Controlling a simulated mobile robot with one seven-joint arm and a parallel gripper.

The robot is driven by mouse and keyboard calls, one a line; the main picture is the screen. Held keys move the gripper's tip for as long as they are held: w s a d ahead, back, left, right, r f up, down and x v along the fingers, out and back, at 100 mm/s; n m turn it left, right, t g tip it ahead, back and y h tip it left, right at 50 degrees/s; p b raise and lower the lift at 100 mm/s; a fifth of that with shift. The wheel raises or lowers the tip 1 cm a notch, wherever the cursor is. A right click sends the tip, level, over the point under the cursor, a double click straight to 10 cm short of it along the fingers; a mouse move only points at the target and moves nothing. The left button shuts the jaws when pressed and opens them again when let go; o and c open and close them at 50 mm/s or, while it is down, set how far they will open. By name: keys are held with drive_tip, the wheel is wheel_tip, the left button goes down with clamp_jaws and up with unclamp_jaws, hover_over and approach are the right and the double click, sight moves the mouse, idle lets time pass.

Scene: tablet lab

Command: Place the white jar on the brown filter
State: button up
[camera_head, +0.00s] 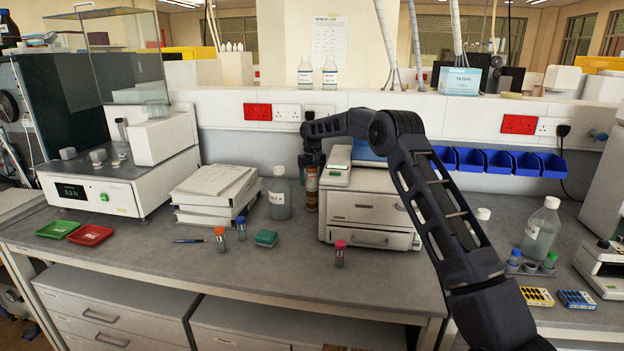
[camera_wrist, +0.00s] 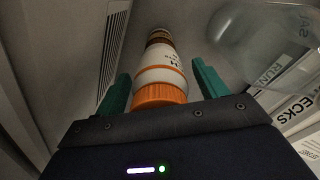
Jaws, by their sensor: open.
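The white jar (camera_wrist: 162,75), with a ribbed orange cap, appears in the wrist view between the two teal fingers of my gripper (camera_wrist: 160,68). Beyond it, in line with it, are a thin orange band and a brown part (camera_wrist: 158,38), which I take to be the brown filter; they look stacked end to end. In the head view this narrow brown, orange and white column (camera_head: 311,188) stands on the bench, left of the drawer unit. My gripper (camera_head: 312,160) is open, pointing down at its top. The fingers hide part of the top there.
A clear bottle (camera_head: 280,196) stands just left of the column, with stacked binders (camera_head: 213,192) beyond it. The drawer unit (camera_head: 370,205) is close on the right.

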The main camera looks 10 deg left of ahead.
drive_tip(key=shift+r, duration=0.1)
